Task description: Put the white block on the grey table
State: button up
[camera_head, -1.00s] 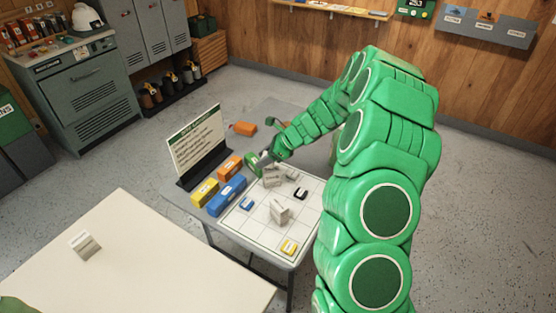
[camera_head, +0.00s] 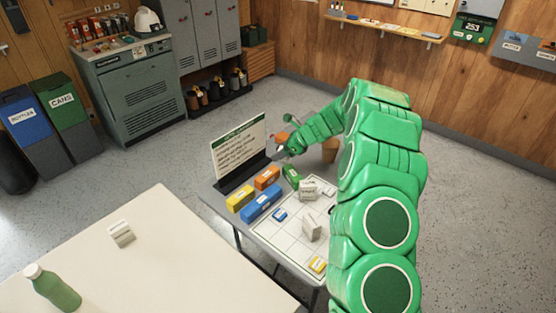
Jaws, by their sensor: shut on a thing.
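The table with a gridded white board is grey at its back edge (camera_head: 207,191). A pale, whitish block (camera_head: 308,190) stands on it near the back of the board, and a second one (camera_head: 311,228) stands nearer the middle. Another whitish block (camera_head: 120,232) with a grey lower face sits on the cream table (camera_head: 150,275). My gripper (camera_head: 275,152) is above the back of the grey table, beside the sign and left of the orange object behind. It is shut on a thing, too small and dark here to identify.
A sign (camera_head: 239,146) stands at the grey table's left edge. Near it are orange (camera_head: 267,178), yellow (camera_head: 240,199), blue (camera_head: 262,203) and green (camera_head: 292,176) blocks. A green bottle (camera_head: 53,288) stands on the cream table, which has much free room. Bins stand far left.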

aim_at(270, 162)
jog(key=shift+w+a+f, duration=0.2)
jog(key=shift+w+f, duration=1.75)
jog(key=shift+w, duration=0.25)
jog(key=shift+w+a+f, duration=0.2)
jog(key=shift+w+f, duration=1.7)
jog(key=shift+w, duration=0.25)
jog(key=shift+f, duration=1.45)
jog(key=shift+f, duration=0.1)
jog(key=o, duration=1.2)
